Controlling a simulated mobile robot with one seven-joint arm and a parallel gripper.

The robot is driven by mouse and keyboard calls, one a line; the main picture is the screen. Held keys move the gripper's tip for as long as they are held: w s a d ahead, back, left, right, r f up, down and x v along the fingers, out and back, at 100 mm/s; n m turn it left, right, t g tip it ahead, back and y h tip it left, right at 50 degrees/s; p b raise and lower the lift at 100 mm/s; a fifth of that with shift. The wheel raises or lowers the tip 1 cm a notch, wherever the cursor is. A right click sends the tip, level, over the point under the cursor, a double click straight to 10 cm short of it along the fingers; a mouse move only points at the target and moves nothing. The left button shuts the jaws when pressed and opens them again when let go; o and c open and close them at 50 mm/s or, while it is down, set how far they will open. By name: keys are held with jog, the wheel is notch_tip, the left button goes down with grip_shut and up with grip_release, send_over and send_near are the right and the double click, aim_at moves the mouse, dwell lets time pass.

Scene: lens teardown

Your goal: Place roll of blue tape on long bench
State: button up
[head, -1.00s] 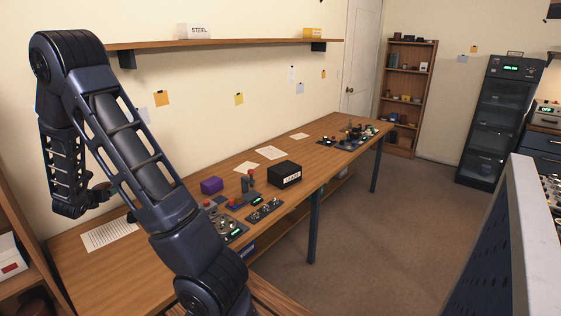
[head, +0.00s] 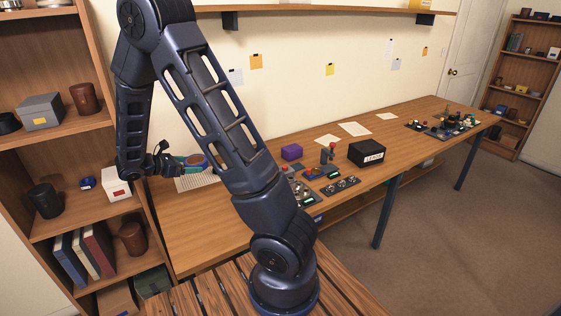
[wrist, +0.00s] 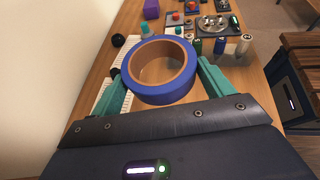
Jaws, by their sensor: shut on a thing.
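The roll of blue tape (wrist: 161,92) has a blue outer band and a tan core. My gripper (wrist: 160,76) is shut on it, with a teal finger on each side of the roll. The long bench (head: 205,232) is a wooden top along the wall. It also shows below the tape in the wrist view (wrist: 232,84). The tape appears to be held above the bench's near left part; the exact gap cannot be told.
Bare bench top lies in front of the sheet. Farther along stand a purple box (head: 292,152), control panels (head: 342,187) and a black labelled box (head: 367,153). A shelf unit (head: 112,160) stands left of my gripper. A wall shelf (head: 330,11) runs above.

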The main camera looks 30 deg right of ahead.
aim_at(199, 209)
notch_tip(199, 209, down, 20)
dwell(1.0)
jog(key=shift+f, duration=0.15)
jog(key=o, duration=1)
jog(key=shift+c, duration=0.2)
